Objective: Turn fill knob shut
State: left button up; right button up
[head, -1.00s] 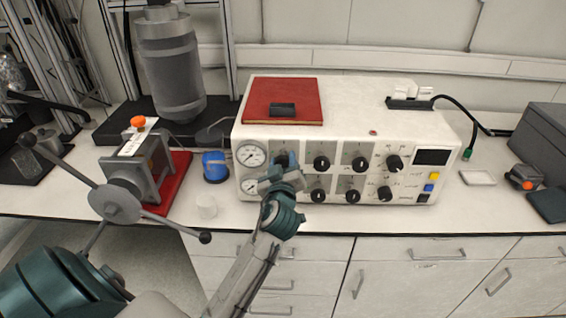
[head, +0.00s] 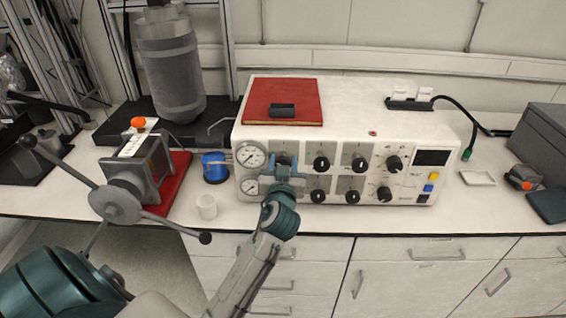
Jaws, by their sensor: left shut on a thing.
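A white control box (head: 345,110) stands on the bench, with two round gauges (head: 251,155) at the left of its front panel and several black knobs (head: 321,163) to their right. My left gripper (head: 285,164) is at the leftmost upper knob (head: 286,158), just right of the upper gauge, and is shut on it. The gripper and wrist hide most of that knob and the panel below it. Labels by the knobs are too small to read. My right gripper is not in view.
A red book (head: 283,100) with a small black object lies on the box. A white dish (head: 478,178) lies at right.

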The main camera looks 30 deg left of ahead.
pick_arm(q)
jog(key=m+p, duration=0.1)
jog(key=m, duration=0.4)
jog(key=shift+m+p, duration=0.3)
jog(key=shift+p, duration=0.1)
jog(key=m+p, duration=0.1)
jog(key=m, duration=0.3)
jog(key=shift+p, duration=0.35)
jog(key=shift+m+p, duration=0.4)
jog(key=shift+m, duration=0.5)
jog(key=shift+f, duration=0.1)
jog(key=o, duration=1)
jog(key=shift+c, duration=0.2)
jog(key=shift+d+m, duration=0.1)
jog(key=shift+m, duration=0.2)
